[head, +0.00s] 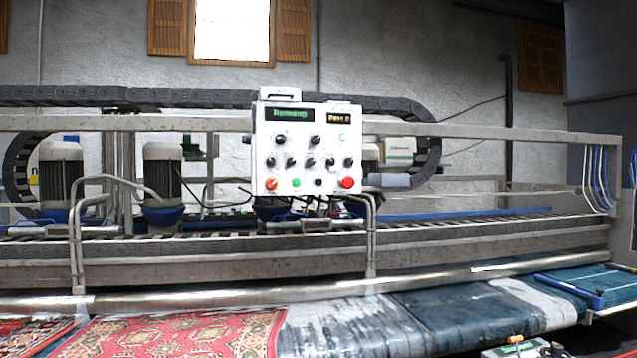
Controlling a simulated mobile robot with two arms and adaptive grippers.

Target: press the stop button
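A white control box (306,147) stands on a metal frame near the middle of the head view, facing me. A round red button (347,182), which looks like the stop button, sits at its lower right corner. A black button (318,183), a green button (296,183) and an orange-red knob (271,184) lie in the same row to its left. Several black knobs sit above. The left display (290,115) reads "Running" in green; a smaller display (339,119) has amber text. Neither of my grippers shows in this view.
A long metal machine with a rail (200,268) runs across the view behind wet rugs. A red patterned rug (185,335) and a blue-grey one (455,315) lie in front. A small device with an orange and green top (516,344) is at the bottom edge. Nothing blocks the panel's front.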

